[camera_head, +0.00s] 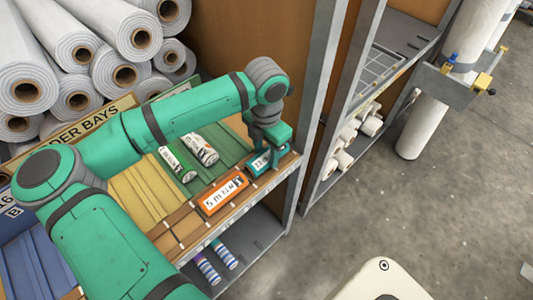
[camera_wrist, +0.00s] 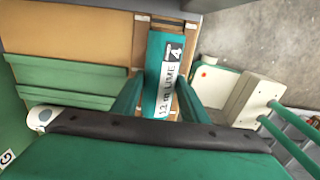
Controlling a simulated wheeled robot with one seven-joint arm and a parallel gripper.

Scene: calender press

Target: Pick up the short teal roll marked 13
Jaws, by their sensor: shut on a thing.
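A short teal piece with a white printed label (camera_head: 262,161) is at the right end of the wooden shelf front, directly below my gripper (camera_head: 270,148). In the wrist view the teal piece (camera_wrist: 157,50) runs between the two teal fingers of my gripper (camera_wrist: 160,103), which are shut on it.
An orange labelled piece (camera_head: 222,195) lies left of it along the shelf front. Two white rolls (camera_head: 200,150) lie in the green bay behind. A grey upright post (camera_head: 318,90) stands close on the right. Large white rolls (camera_head: 122,75) are stacked at the back left. Open floor lies right.

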